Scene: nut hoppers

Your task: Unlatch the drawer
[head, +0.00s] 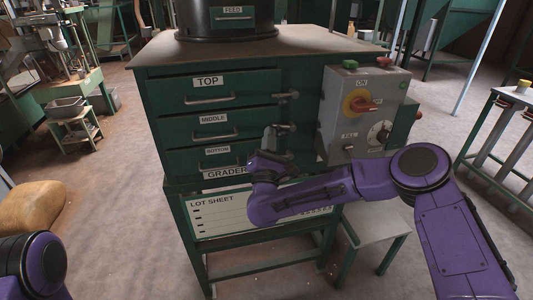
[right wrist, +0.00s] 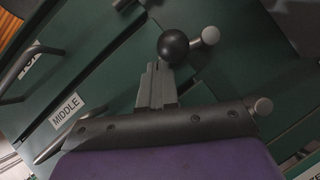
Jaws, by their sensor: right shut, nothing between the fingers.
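A dark green cabinet (head: 160,130) has drawers labelled TOP (head: 207,82), MIDDLE (head: 213,119) and BOTTOM (head: 218,151). The task line does not say which drawer. Small latches sit at the drawers' right ends, one by the top drawer (head: 288,96) and one by the middle drawer (head: 286,128). My right gripper (head: 271,132) is shut and empty in front of the cabinet, by the middle drawer's right end. In the right wrist view the closed fingers (right wrist: 158,85) point at a black ball knob (right wrist: 173,47) beside a silver peg (right wrist: 208,36); contact is unclear. My left gripper is out of view.
A grey control box (head: 362,112) with a red switch and dial stands out from the cabinet, right of the latches. A lot sheet board (head: 205,222) hangs below the drawers. A small stool (head: 375,228) stands at the lower right.

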